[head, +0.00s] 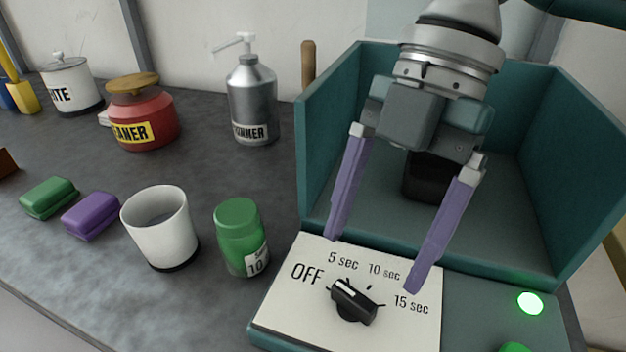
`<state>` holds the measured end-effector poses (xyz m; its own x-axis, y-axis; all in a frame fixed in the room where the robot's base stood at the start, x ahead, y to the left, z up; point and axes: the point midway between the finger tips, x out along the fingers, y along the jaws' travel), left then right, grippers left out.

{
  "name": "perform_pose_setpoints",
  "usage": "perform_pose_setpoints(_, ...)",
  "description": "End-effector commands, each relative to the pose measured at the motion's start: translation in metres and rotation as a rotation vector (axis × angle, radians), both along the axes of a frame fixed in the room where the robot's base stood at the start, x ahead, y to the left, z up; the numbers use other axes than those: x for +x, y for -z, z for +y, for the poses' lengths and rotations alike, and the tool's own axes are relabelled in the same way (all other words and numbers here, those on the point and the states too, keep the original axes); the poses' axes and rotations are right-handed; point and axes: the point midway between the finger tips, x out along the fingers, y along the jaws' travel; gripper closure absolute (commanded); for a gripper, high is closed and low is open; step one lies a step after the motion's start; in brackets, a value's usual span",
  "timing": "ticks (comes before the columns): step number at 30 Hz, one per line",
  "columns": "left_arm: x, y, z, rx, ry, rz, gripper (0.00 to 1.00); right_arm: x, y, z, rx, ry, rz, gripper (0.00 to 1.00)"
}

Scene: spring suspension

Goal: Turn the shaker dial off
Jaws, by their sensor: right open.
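The shaker dial (354,302) is a black knob on a white label plate (288,312) at the front of the teal shaker (330,150). The plate reads OFF, 5 sec, 10 sec and 15 sec. The knob's white mark is at its upper-left end, toward the OFF and 5 sec side; I cannot tell exactly which tick it meets. My right gripper (373,264) is open and empty, its purple fingers pointing down, spread on either side above the far edge of the plate. It appears apart from the knob. My left gripper is not in view.
A lit green light (530,303) is right of the plate. The shaker's walls rise behind the gripper. Left of it stand a green jar (241,237), white cup (160,228), purple block (90,215), green block (49,197), silver pump bottle (252,100) and red pot (142,115).

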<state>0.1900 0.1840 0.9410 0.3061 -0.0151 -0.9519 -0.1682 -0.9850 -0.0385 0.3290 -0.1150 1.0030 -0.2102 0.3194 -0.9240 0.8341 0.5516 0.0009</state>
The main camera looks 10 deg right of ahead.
Motion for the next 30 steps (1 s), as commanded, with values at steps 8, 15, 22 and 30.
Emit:
perform_pose_setpoints(8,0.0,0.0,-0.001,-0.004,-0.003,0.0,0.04,0.009,-0.039,-0.014,-0.001,0.001,0.0,0.12)
perform_pose_setpoints(15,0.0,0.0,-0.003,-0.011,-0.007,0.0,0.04,0.01,-0.044,-0.015,-0.001,0.001,0.001,0.12)
perform_pose_setpoints(22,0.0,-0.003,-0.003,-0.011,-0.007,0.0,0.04,0.006,-0.041,-0.011,-0.003,0.009,0.005,0.12)
perform_pose_setpoints(30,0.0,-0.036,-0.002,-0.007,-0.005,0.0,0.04,-0.038,-0.015,0.041,-0.002,0.283,0.008,0.12)
